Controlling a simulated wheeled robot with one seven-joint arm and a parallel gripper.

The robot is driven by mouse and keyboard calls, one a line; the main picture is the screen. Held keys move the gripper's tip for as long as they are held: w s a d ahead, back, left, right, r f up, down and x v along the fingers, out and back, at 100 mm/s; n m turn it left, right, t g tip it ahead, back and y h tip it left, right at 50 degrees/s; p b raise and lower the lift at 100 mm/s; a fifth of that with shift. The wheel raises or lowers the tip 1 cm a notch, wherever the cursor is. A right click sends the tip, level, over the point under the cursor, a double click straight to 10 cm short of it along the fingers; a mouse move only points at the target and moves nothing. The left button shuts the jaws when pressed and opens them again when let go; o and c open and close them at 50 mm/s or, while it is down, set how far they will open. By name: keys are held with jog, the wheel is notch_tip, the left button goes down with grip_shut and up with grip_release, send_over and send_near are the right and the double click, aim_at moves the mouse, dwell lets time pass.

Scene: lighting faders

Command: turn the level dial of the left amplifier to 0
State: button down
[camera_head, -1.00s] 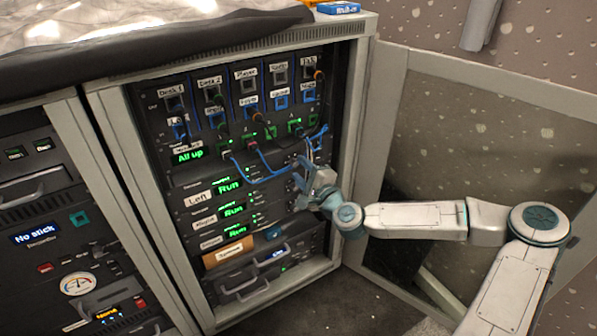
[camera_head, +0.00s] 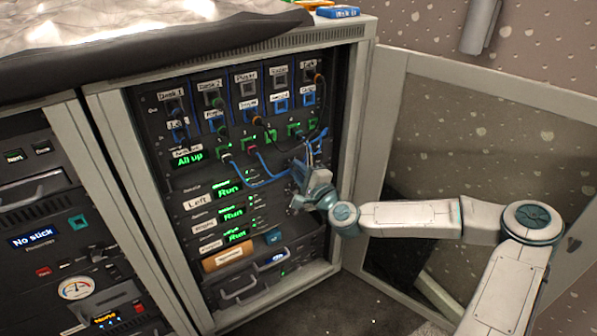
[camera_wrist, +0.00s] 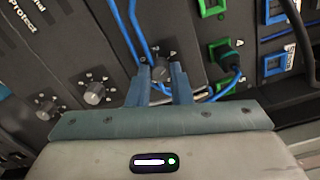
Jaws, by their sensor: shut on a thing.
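The left amplifier is the top of three similar units in the rack; its "Left" label (camera_head: 197,200) and green "Run" display (camera_head: 228,190) show in the head view. My gripper (camera_head: 300,184) is at the right end of these units and hides the dials there. In the wrist view, my gripper (camera_wrist: 162,85) has its two fingers on either side of a grey dial (camera_wrist: 160,72), shut on it. This is the dial nearest the green sockets, which fits the left amplifier. Its pointer and scale setting cannot be read.
Two more dials, a nearer one (camera_wrist: 95,93) and a farther one (camera_wrist: 45,110), sit left of my gripper in the wrist view. Blue cables (camera_wrist: 135,35) run close beside the fingers. The open rack door (camera_head: 385,130) stands to the right.

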jog(key=n, duration=1)
jog(key=shift+n+b, duration=0.3)
jog(key=n+b, duration=0.2)
jog(key=n, duration=0.3)
jog(key=shift+f+b, duration=0.15)
jog(key=shift+b, duration=0.2)
jog(key=n+b, duration=0.3)
jog(key=n, duration=0.2)
jog(key=shift+b, duration=0.35)
jog(key=shift+n, duration=0.4)
jog(key=c, duration=1.3)
grip_release()
